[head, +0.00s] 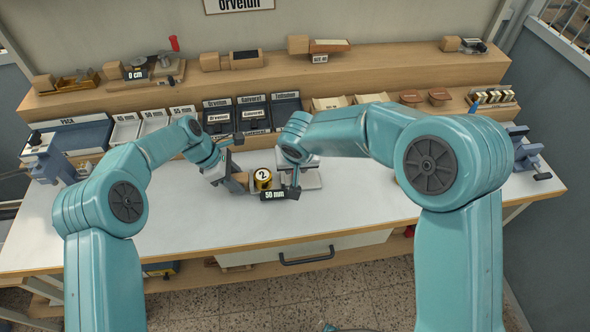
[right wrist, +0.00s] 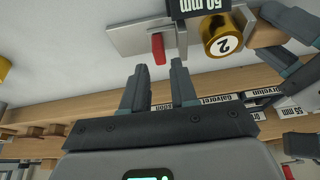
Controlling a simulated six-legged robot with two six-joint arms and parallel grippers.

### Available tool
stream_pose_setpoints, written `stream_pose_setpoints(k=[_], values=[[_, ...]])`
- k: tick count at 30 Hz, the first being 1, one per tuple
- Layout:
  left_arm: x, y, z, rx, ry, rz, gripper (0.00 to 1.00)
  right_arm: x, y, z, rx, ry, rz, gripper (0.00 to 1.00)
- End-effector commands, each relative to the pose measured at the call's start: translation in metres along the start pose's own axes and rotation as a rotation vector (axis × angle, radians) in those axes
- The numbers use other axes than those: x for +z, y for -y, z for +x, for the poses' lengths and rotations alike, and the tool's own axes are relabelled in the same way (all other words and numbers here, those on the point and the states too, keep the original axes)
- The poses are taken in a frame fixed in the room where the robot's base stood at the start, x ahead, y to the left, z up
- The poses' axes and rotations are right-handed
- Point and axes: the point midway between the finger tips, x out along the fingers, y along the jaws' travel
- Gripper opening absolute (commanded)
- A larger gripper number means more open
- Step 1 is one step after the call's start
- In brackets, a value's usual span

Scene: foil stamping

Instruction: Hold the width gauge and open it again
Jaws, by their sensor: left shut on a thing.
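The width gauge, a grey plate (head: 314,181) with a dark "50 mm" label (head: 274,195), lies at the middle of the table. In the right wrist view its plate (right wrist: 126,38) carries a red lever (right wrist: 158,48). A gold roll marked 2 (head: 262,176) sits at the gauge's left side; it also shows in the right wrist view (right wrist: 221,38). My left gripper (head: 238,180) is shut on a wooden block (right wrist: 267,35) beside the roll. My right gripper (right wrist: 158,84) is open and empty, its fingertips just short of the red lever. In the head view my right arm partly hides the gauge.
Dark trays (head: 252,115) stand in a row behind the gauge. A blue vise-like device (head: 50,158) stands at the left end and another (head: 524,150) at the right. The table (head: 400,205) is clear at the front right. A drawer handle (head: 306,257) is below the front edge.

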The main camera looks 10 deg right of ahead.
Motion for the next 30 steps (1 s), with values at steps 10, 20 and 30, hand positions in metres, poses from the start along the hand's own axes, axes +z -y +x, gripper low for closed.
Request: stream_pose_setpoints(k=[10,20,30], values=[[0.000,0.000,0.000,0.001,0.000,0.001,0.10,0.000,0.000,-0.063,0.000,0.000,-0.001,0.28],[0.000,0.000,-0.001,0.001,0.001,0.001,0.10,0.001,0.000,-0.070,0.001,0.002,-0.002,0.28],[0.000,0.000,0.000,0.001,0.000,0.001,0.71,0.000,0.000,-0.069,0.001,0.001,-0.001,0.28]])
